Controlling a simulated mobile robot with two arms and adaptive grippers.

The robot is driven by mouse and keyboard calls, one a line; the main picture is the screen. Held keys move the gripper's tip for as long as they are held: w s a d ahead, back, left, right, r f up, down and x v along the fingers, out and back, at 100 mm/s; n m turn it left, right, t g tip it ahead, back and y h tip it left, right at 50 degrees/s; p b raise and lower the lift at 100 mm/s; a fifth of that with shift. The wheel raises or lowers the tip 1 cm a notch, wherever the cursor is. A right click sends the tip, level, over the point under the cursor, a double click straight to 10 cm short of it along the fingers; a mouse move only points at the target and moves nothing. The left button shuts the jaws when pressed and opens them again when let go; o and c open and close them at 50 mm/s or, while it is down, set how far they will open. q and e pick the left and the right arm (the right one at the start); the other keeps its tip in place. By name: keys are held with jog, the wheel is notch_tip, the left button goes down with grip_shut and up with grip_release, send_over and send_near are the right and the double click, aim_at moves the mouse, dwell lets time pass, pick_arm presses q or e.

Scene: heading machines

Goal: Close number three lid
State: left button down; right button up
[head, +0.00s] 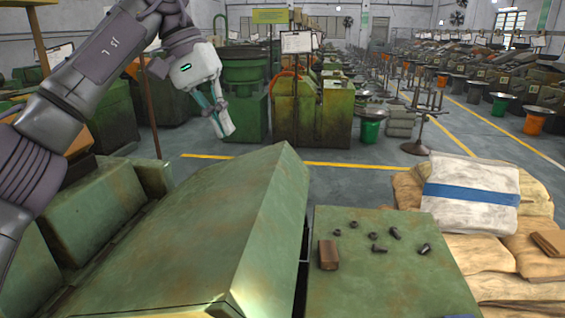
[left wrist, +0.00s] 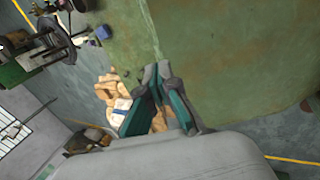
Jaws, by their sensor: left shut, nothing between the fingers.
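A large green metal lid (head: 205,225) with worn, rusty edges fills the lower middle of the head view, its broad top face sloping. No number shows on it, and I cannot tell whether it is fully down. My left gripper (head: 223,124) is above and beyond the lid's far edge, apart from it, pointing down with its fingers together. In the left wrist view the teal fingers (left wrist: 158,100) are shut and empty, with a large green machine surface (left wrist: 235,60) behind them. My right gripper is in neither view.
Right of the lid, a flat green top (head: 380,280) holds a brown block (head: 328,254) and several small dark bolts. Stacked sacks (head: 470,190) stand further right. Another green box (head: 90,205) stands left. Green machines (head: 310,110) stand beyond a grey floor with yellow lines.

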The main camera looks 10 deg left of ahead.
pick_arm(q)
jog(key=b, duration=0.2)
send_near(260, 202)
jog(key=p+x, duration=0.2)
jog(key=x, duration=0.3)
jog(key=shift+d+f, duration=0.1)
jog(key=shift+f, duration=0.2)
jog(key=shift+x, duration=0.9)
jog(key=shift+w, duration=0.1)
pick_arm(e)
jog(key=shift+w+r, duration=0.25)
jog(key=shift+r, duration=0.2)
